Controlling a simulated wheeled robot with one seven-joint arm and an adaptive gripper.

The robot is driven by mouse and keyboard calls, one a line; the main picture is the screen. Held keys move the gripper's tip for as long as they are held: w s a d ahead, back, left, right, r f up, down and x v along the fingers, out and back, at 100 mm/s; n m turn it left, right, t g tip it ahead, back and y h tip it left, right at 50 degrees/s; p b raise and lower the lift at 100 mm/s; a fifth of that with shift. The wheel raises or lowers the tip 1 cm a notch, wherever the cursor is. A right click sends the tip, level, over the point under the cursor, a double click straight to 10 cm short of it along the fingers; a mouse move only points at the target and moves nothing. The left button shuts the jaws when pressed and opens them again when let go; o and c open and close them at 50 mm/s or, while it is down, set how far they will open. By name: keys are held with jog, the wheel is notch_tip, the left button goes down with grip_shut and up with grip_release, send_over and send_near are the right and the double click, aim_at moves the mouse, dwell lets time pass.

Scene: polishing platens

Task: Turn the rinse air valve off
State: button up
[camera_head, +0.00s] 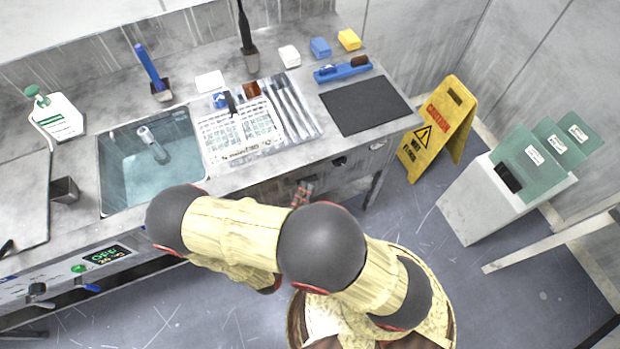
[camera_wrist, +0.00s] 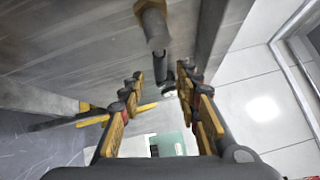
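No valve is labelled legibly, so I cannot say for sure which one is the rinse air valve. In the wrist view, a brass-coloured pipe fitting (camera_wrist: 153,28) hangs at the top centre, with a thin dark lever-like part (camera_wrist: 184,68) beyond it. My gripper (camera_wrist: 160,88) is open, its two yellow-and-black fingers apart. The dark part lies near the right fingertip; contact cannot be told. A yellow bar (camera_wrist: 145,108) crosses behind the left finger. In the head view, my arm covers much of the bench front, and a small red-and-grey part (camera_head: 303,192) shows beneath the bench edge.
A control panel with a blue lever (camera_head: 88,288) is at lower left. A yellow caution sign (camera_head: 438,125) and a white bin (camera_head: 480,205) stand right.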

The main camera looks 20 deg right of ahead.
aim_at(310, 177)
jog(key=shift+b+x, duration=0.65)
jog(key=shift+x, duration=2.35)
jog(key=shift+f, duration=0.1)
jog(key=c, duration=0.8)
grip_shut()
